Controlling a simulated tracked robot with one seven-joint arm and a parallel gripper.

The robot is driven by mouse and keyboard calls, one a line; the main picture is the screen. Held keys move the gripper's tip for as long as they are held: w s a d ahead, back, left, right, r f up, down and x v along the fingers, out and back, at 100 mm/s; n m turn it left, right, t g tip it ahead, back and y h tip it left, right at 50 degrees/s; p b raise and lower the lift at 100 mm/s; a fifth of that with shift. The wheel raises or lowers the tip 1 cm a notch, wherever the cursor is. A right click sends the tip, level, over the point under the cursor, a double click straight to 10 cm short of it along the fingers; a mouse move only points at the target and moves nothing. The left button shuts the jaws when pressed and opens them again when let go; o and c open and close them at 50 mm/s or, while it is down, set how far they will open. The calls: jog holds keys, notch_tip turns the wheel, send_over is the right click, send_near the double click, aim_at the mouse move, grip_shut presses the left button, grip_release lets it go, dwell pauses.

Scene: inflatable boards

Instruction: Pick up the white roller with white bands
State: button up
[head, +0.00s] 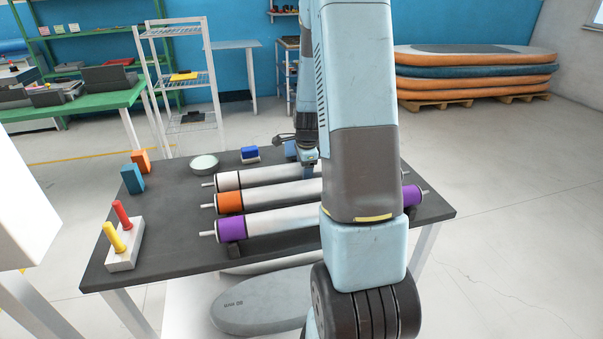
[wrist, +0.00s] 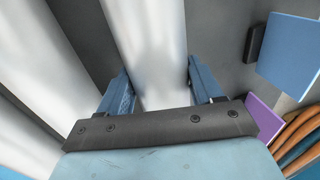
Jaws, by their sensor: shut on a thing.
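The white roller with white bands (head: 268,178) is the rearmost of the rollers lying side by side on the dark table.
An orange-banded roller (head: 270,197) and a purple-banded roller (head: 280,220) lie just in front. A round tin (head: 204,164), a blue block (head: 249,154), and a peg stand (head: 124,246) with red and yellow pegs are on the dark table (head: 165,240). Its left part has free room.

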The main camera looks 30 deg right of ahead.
grip_shut()
jog(key=shift+r, duration=0.15)
jog(key=shift+r, duration=0.35)
notch_tip(320, 180, up, 2)
jog(key=shift+w+r, duration=0.1)
jog(key=s+a+r, duration=0.2)
jog(key=s+r, duration=0.8)
jog(key=s, duration=0.4)
jog(key=shift+a, duration=0.1)
